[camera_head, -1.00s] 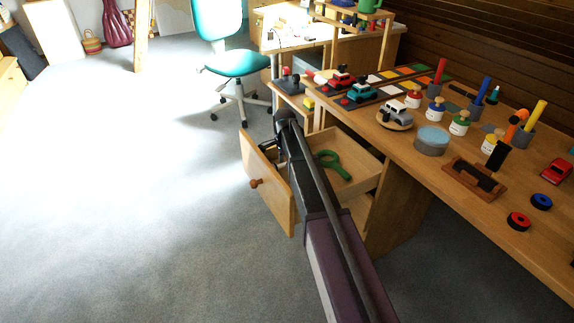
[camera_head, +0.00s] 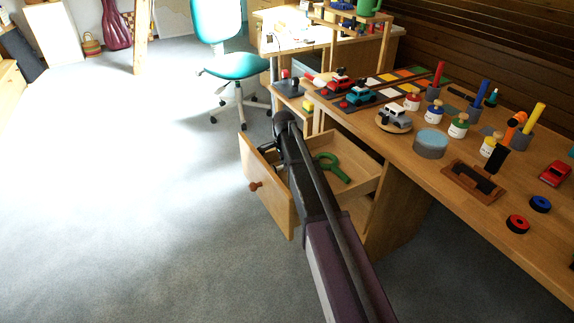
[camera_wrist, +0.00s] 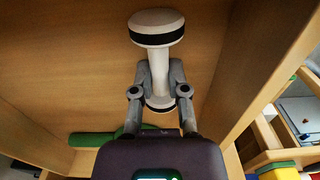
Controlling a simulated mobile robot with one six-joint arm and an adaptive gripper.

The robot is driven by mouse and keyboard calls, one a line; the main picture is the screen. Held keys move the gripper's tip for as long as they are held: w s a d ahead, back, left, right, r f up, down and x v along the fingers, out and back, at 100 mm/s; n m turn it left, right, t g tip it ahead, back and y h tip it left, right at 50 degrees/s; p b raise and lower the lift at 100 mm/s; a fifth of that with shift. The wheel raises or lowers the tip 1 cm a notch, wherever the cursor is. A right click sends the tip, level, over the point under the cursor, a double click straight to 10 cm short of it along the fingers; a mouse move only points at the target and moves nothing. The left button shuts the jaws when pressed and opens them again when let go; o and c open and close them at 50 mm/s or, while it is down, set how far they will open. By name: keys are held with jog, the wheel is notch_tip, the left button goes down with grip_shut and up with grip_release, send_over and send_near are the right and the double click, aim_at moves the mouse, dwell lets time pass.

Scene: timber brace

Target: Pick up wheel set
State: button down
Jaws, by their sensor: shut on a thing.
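The wheel set (camera_wrist: 159,58) shows in the wrist view as a pale axle with a round white wheel with a black band at each end. My gripper (camera_wrist: 159,72) is shut on its axle, one finger on each side. The wheel set lies over the pale wooden floor of the open drawer (camera_wrist: 75,60); I cannot tell whether it touches it. In the head view my gripper (camera_head: 270,149) is down inside the open drawer, mostly hidden by my arm and the drawer front, and the wheel set is hidden there.
A green tool (camera_head: 335,170) lies in the drawer beside my arm; part of it shows in the wrist view (camera_wrist: 110,138). The drawer front (camera_head: 268,192) and side walls stand close around. The workbench (camera_head: 430,185) with toy cars and paint jars is at right. Open floor lies left.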

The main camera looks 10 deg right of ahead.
jog(key=shift+r+p, duration=4.8)
jog(key=shift+r, duration=0.1)
notch_tip(320, 180, up, 40)
jog(key=p, duration=4)
jog(key=shift+s, duration=0.15)
jog(key=shift+d+f, duration=0.1)
jog(key=shift+d, duration=0.05)
